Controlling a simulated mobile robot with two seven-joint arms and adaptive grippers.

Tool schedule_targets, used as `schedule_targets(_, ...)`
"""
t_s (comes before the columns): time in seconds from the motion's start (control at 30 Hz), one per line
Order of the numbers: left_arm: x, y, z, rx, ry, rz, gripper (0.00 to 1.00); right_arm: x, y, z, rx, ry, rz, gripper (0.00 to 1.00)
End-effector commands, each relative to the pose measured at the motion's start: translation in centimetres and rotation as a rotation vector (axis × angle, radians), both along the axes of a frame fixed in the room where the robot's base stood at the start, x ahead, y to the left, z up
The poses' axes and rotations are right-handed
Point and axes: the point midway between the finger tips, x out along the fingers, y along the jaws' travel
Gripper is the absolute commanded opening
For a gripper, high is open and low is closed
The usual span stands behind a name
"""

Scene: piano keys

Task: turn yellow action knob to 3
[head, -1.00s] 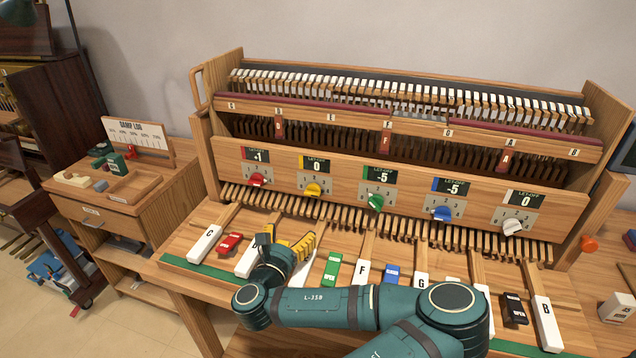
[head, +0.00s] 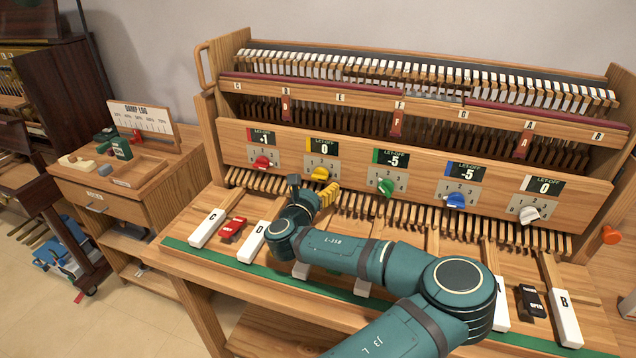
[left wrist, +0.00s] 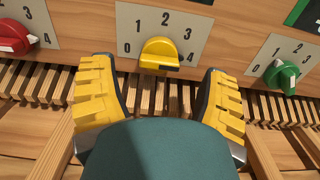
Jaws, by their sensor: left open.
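The yellow knob (head: 320,174) sits on a dial plate below a display reading 0, second from the left on the wooden panel. In the left wrist view the yellow knob (left wrist: 159,50) has numbers 0 to 4 around it; I cannot tell surely which one it points at. My left gripper (head: 328,193) is just below and in front of it. In the left wrist view its yellow fingers (left wrist: 159,78) are wide apart, one on each side below the knob, with nothing between them. The fingers look apart from the knob. My right gripper is not in view.
A red knob (head: 262,162) is left of it and a green knob (head: 386,186) right of it, then a blue knob (head: 455,200) and a white knob (head: 529,212). Wooden key ends (head: 400,215) run below the panel. A drawer cabinet (head: 130,200) stands at left.

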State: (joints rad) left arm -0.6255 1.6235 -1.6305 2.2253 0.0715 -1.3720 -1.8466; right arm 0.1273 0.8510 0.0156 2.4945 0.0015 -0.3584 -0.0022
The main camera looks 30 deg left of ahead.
Motion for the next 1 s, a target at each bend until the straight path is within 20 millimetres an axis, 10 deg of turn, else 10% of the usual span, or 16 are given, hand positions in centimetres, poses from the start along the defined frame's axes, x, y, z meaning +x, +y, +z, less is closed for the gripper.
schedule_targets(0.53,2.2,0.6,0.0,0.000,0.000,0.001,0.76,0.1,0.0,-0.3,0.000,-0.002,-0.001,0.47)
schedule_targets(0.77,2.2,0.6,0.0,0.000,0.000,0.001,0.07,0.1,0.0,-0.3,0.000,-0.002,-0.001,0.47)
schedule_targets(1.0,2.2,0.6,0.0,-0.013,-0.003,0.001,0.07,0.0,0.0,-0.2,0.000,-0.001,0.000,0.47)
